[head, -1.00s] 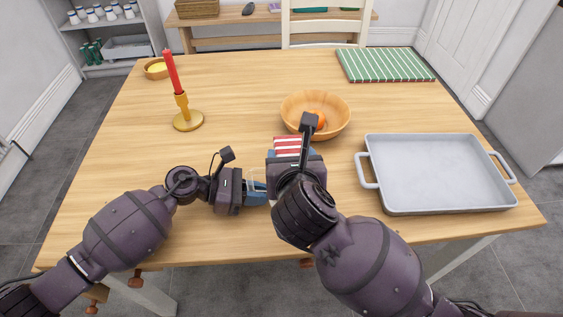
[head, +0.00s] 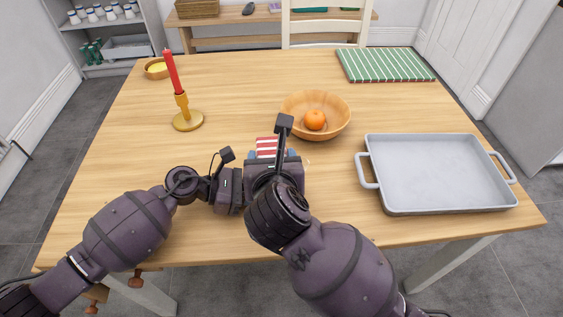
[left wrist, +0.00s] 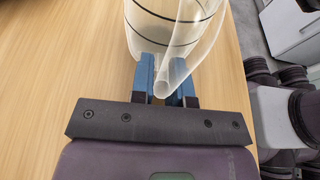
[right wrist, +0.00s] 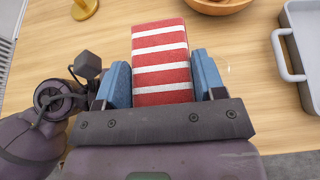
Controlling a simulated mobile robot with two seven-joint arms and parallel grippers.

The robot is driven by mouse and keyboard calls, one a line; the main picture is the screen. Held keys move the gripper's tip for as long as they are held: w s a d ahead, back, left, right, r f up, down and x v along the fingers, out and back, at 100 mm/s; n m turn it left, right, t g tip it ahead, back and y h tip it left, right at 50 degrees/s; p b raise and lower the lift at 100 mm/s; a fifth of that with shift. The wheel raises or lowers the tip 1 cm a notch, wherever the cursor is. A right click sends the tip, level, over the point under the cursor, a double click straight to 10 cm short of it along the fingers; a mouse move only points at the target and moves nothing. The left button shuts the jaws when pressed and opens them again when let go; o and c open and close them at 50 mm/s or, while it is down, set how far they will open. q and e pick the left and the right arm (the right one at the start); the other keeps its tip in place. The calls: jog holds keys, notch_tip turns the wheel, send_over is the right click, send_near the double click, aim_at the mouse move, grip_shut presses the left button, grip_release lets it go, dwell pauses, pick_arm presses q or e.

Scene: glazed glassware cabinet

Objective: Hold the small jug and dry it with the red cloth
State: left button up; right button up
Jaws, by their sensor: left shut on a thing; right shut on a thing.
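The small jug (left wrist: 165,28) is clear glass with thin dark rings. In the left wrist view its handle (left wrist: 185,70) lies between the blue fingers of my left gripper (left wrist: 164,78), which is shut on it. In the head view my right gripper hides the jug and the left fingertips. The red cloth (head: 266,147), with white stripes, is in my right gripper (head: 273,156), shut on it. In the right wrist view the cloth (right wrist: 161,62) sticks out between the blue fingers (right wrist: 162,80). I cannot tell whether the cloth touches the jug.
A wooden bowl (head: 335,128) with an orange (head: 315,119) stands just beyond my right gripper. A grey tray (head: 437,172) lies to the right. A brass candlestick (head: 187,121) with a red candle (head: 173,74) stands at the left. A green striped mat (head: 385,64) lies at the back right.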

pick_arm(q)
jog(key=shift+f, duration=0.15)
pick_arm(e)
jog(key=shift+a+f, duration=0.1)
jog(key=shift+r, duration=3.6)
pick_arm(q)
jog(key=o, duration=0.8)
jog(key=shift+a, duration=0.1)
jog(key=v, duration=1.2)
jog(key=shift+s, duration=0.1)
